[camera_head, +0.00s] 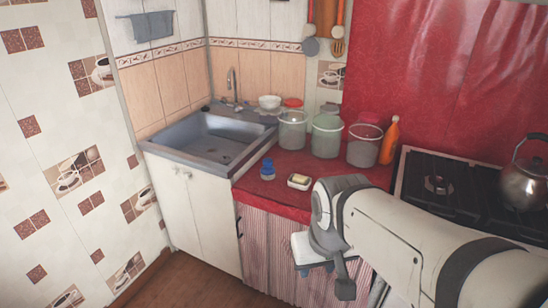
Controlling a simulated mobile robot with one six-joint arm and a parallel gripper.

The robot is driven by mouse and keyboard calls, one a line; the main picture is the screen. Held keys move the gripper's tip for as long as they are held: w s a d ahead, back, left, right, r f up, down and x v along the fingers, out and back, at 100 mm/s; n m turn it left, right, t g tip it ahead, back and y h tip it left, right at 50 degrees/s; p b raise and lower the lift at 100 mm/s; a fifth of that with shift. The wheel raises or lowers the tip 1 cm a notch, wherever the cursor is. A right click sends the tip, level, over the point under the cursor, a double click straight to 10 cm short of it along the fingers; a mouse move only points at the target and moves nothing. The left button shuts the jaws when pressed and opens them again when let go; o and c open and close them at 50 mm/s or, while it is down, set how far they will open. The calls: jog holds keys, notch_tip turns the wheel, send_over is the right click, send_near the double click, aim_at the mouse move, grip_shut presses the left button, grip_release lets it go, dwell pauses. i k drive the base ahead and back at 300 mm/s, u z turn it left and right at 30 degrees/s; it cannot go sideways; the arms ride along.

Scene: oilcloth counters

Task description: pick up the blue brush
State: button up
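A small blue brush (267,170) stands on the red oilcloth counter (243,183), between the sink and a small dish. It looks like a squat knob with a wider base. My gripper (320,275) hangs below my wrist in front of the counter's curtained front, to the right of the brush and lower in the picture, apart from it. My arm hides part of the gripper, and its finger opening does not show clearly. I see nothing held in it.
A dish with a pale bar (300,180) lies right of the brush. Several clear buckets, including one at the left (292,130), and an orange bottle (390,140) stand behind. The sink (208,137) is left; the stove (440,187) and kettle (524,184) are right.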

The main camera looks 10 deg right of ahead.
aim_at(268, 171)
jog(key=z, duration=0.05)
jog(key=k, duration=0.5)
jog(key=u, duration=0.6)
jog(key=i, duration=2.2)
jog(key=z, duration=0.45)
jog(key=k, duration=0.85)
jog(key=z, duration=0.25)
jog(key=i, duration=0.85)
jog(key=u, duration=0.05)
